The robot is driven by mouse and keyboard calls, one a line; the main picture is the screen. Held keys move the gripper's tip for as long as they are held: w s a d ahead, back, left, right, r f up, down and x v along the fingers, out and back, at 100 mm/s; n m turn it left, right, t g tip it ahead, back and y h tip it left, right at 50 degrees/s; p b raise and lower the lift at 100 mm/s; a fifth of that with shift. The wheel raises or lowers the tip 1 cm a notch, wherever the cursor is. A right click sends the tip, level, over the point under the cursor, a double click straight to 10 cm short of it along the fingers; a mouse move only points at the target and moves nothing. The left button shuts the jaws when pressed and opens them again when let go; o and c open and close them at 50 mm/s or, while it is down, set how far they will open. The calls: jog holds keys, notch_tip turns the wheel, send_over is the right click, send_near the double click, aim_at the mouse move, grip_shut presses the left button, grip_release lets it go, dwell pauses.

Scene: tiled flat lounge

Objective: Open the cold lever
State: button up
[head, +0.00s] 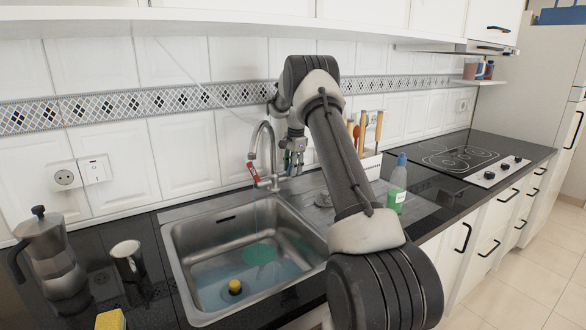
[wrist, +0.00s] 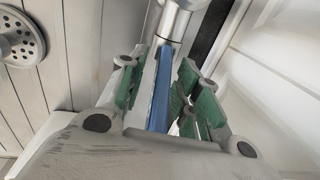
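The chrome tap (head: 270,145) arches over the sink's back edge. Its red lever (head: 253,172) shows on the left side of the tap. The blue cold lever (wrist: 161,90) shows in the wrist view, joined to a chrome part of the tap (wrist: 174,22). My gripper (head: 295,160) is close on the right of the tap in the head view, where it hides the blue lever. In the wrist view, my gripper's green-padded fingers (wrist: 162,95) stand apart, one on each side of the blue lever. I cannot tell whether either pad touches it.
The steel sink (head: 190,270) holds water, a yellow object (head: 235,287) and a green round one (head: 259,253). A moka pot (head: 50,258) and metal cup (head: 129,268) stand left. The tiled wall is close behind.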

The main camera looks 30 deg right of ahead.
jog(key=shift+f, duration=0.1)
grip_shut()
jog(key=shift+s+t, duration=0.55)
jog(key=shift+t, duration=0.65)
jog(key=shift+s+f+t, duration=0.15)
jog(key=shift+t, duration=0.5)
jog(key=shift+s+f+t, duration=0.1)
jog(key=shift+t, duration=0.55)
